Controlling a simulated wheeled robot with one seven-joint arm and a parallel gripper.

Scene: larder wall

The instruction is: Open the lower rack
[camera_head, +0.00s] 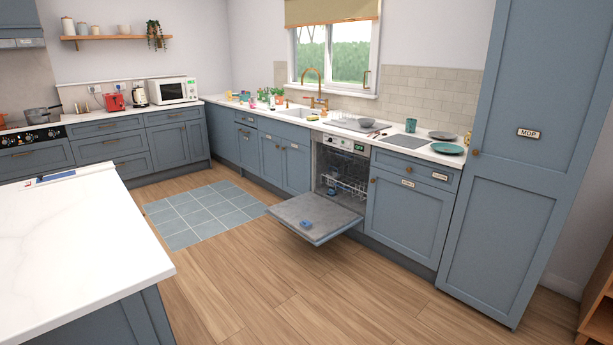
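The dishwasher (341,142) stands under the counter with its door (325,207) folded down, roughly level above the floor. The lower rack (345,190) is a wire rack inside the cavity, just behind the door's hinge edge. It looks pushed in and does not stretch out over the door. Its details are small and partly in shadow. A small blue item (306,223) lies on the inner face of the door. My gripper is not in view.
A white-topped island (75,235) fills the lower left. A tall blue cabinet (520,160) labelled MOP stands at right, with a wooden shelf unit (598,300) at the lower right edge. A tiled mat (205,212) lies left of the door. The wooden floor before the dishwasher is clear.

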